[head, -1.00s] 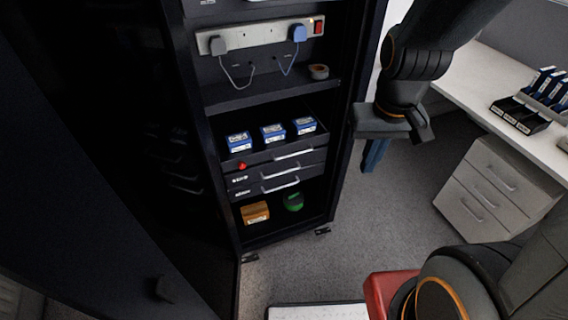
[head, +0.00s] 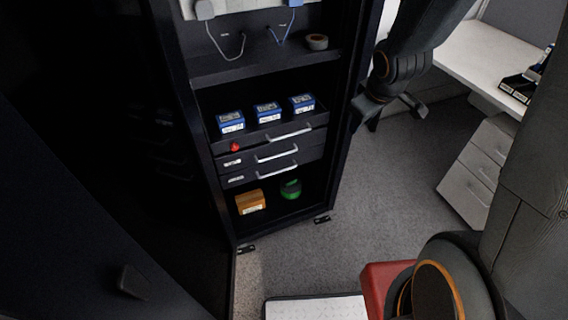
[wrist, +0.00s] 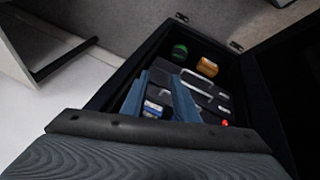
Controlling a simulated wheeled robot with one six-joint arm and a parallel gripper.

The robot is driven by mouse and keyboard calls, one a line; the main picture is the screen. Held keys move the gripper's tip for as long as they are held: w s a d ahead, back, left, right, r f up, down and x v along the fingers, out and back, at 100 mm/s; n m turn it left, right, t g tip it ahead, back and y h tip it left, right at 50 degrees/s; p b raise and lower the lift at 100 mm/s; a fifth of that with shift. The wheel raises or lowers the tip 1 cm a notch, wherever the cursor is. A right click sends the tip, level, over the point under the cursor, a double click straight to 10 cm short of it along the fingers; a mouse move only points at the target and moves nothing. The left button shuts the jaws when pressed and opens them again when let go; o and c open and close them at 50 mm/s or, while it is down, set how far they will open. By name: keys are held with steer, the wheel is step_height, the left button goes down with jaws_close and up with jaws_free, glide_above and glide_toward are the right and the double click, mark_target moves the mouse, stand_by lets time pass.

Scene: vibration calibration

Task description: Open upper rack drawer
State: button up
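The rack's drawer unit stands inside the dark cabinet in the head view. Its upper drawer (head: 262,139) has a pale bar handle (head: 284,133) and a red knob-like thing (head: 235,147) at its left. Two more drawer fronts with handles lie below. It is unclear whether the upper drawer is pulled out at all. My gripper (head: 390,108) is in the air right of the cabinet, clear of the handles. The wrist view shows its two blue fingers (wrist: 160,75) spread apart and empty, with part of the drawer unit visible past them; they hide some of it.
Several blue boxes (head: 267,112) stand at the top of the drawer unit. An orange box (head: 250,202) and a green round thing (head: 290,189) sit below. The cabinet door (head: 90,200) is at left. A white desk (head: 480,60) stands right; carpet between is clear.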

steer(key=w+a+f+n+t+y+b, duration=0.2)
steer(key=w+a+f+n+y+b, duration=0.1)
steer(key=w+f+n+b, duration=0.55)
steer(key=w+a+f+n+t+y+b, duration=0.25)
steer(key=w+f+b, duration=0.25)
steer(key=w+f, duration=0.45)
steer(key=s+a+f+n+g+y+b, duration=0.3)
steer(key=s+a+f+n+y, duration=0.4)
steer(key=f+n+y, duration=0.4)
steer(key=w+a+r+h, duration=0.1)
steer(key=w+a, duration=0.2)
steer(key=a, duration=0.3)
steer(key=shift+a+r+n, duration=0.2)
steer(key=shift+a+n, duration=0.2)
steer(key=shift+w, duration=0.1)
jaws_close()
